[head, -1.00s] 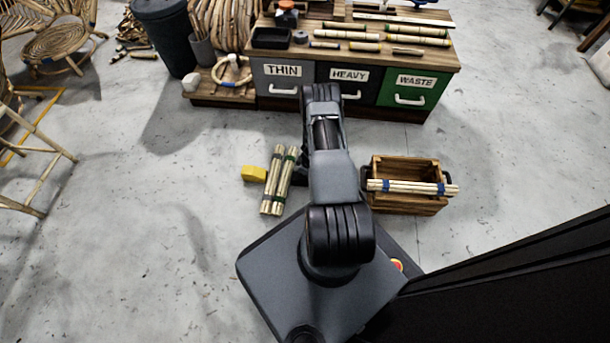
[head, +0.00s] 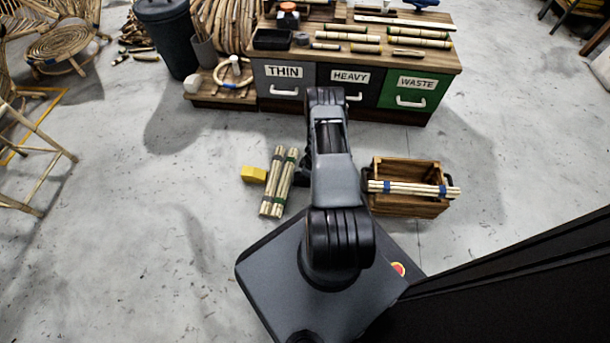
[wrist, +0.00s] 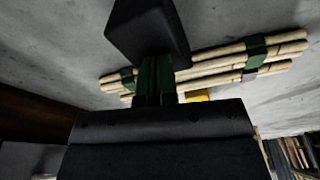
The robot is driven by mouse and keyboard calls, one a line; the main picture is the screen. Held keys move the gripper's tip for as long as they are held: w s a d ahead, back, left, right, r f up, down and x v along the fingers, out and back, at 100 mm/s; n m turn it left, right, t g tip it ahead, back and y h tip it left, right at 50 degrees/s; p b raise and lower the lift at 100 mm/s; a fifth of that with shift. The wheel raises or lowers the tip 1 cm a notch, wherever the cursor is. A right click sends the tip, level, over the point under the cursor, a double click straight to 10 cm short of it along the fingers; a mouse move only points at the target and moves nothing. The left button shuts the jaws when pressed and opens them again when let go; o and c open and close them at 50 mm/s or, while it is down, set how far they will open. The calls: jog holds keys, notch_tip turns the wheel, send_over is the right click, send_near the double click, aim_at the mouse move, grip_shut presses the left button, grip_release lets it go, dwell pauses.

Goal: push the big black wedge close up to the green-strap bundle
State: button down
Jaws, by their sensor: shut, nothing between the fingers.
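The big black wedge (wrist: 148,28) is at the top of the wrist view, right in front of my gripper (wrist: 158,72). My gripper is shut with nothing between its fingers, and its tips are at the wedge's near side. Whether they touch it I cannot tell. The green-strap bundle (wrist: 210,62) of pale canes lies behind and beside the wedge, partly covered by it. In the head view the green-strap bundle (head: 285,178) lies on the floor left of my arm. The wedge there is mostly hidden by my arm, so any gap to the bundle is unclear.
A second bundle with dark bluish straps (head: 270,182) lies alongside on the left, with a yellow block (head: 254,174) beyond it. A wooden crate (head: 408,208) with a blue-strapped bundle (head: 410,187) across it stands right of my arm. The drawer bench (head: 362,60) is behind.

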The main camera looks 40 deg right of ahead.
jog(key=shift+s+r+p, duration=0.15)
jog(key=shift+s+p, duration=0.45)
jog(key=shift+p, duration=0.05)
jog(key=shift+w+r, duration=0.1)
jog(key=shift+w, duration=0.15)
jog(key=shift+s+d+r, duration=0.15)
jog(key=shift+s+d, duration=0.05)
jog(key=shift+d, duration=0.15)
jog(key=s+d+p, duration=0.3)
jog(key=s+d, duration=0.2)
jog(key=s, duration=0.4)
jog(key=shift+s+d, duration=0.2)
jog(key=shift+d, duration=0.2)
jog(key=shift+r, duration=0.1)
